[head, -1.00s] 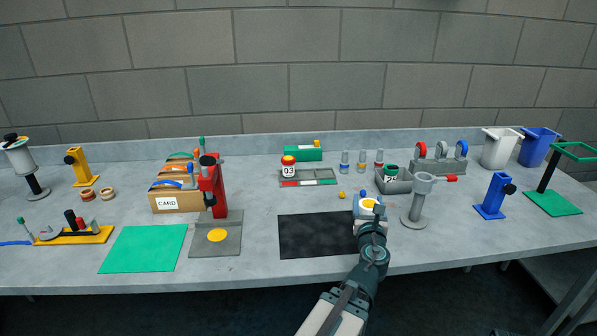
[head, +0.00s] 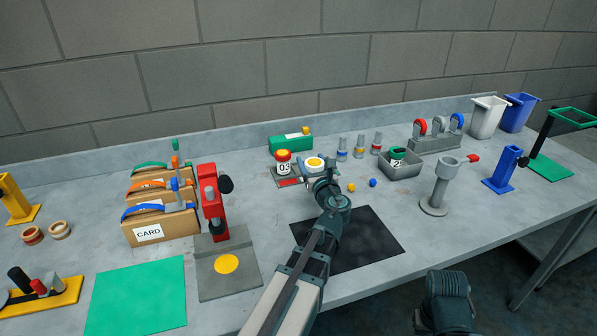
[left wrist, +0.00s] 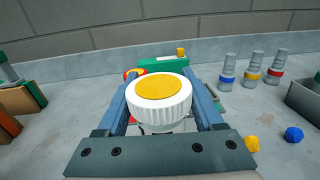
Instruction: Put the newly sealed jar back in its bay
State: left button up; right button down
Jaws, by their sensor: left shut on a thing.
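My left gripper (head: 318,174) is shut on a jar with a white ribbed lid and a yellow disc on top (head: 314,162). In the left wrist view the jar's lid (left wrist: 160,97) sits upright between the two blue-grey fingers and hides most of its body. The grey bay rack (head: 275,184) with a red strip is partly hidden behind my gripper and arm. The held jar is over or close to its right part; I cannot tell whether it touches. A jar marked 03 with a red and yellow lid (head: 283,167) stands in the rack's left part.
A green block (head: 290,143) lies behind the rack. Several small banded cylinders (head: 359,146) stand to the right. A grey bin (head: 402,168) stands further right. The black mat (head: 375,240) is bare.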

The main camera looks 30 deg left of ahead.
pick_arm(q)
jog(key=w, duration=0.1)
jog(key=w+f+g, duration=0.1)
jog(key=shift+w+d+n+y, duration=0.1)
jog(key=shift+w+n+y, duration=0.2)
jog(key=shift+n+y, duration=0.1)
jog(key=shift+w+a, duration=0.1)
jog(key=shift+a, duration=0.15)
jog(key=f+b+x, duration=0.1)
jog(key=x, duration=1.1)
jog(key=shift+w+b, duration=0.3)
jog(key=shift+w, duration=0.1)
jog(key=shift+w+a, duration=0.1)
jog(key=shift+a, duration=0.05)
jog(key=shift+w+a+f+b, duration=0.75)
jog(key=shift+w+a+f, duration=0.05)
jog(key=shift+w+a, duration=0.15)
notch_tip(320, 180, down, 3)
jog(key=shift+s+r+b, duration=0.1)
jog(key=shift+r+b, duration=0.1)
jog(key=shift+b, duration=1.05)
jog(key=shift+r, duration=0.1)
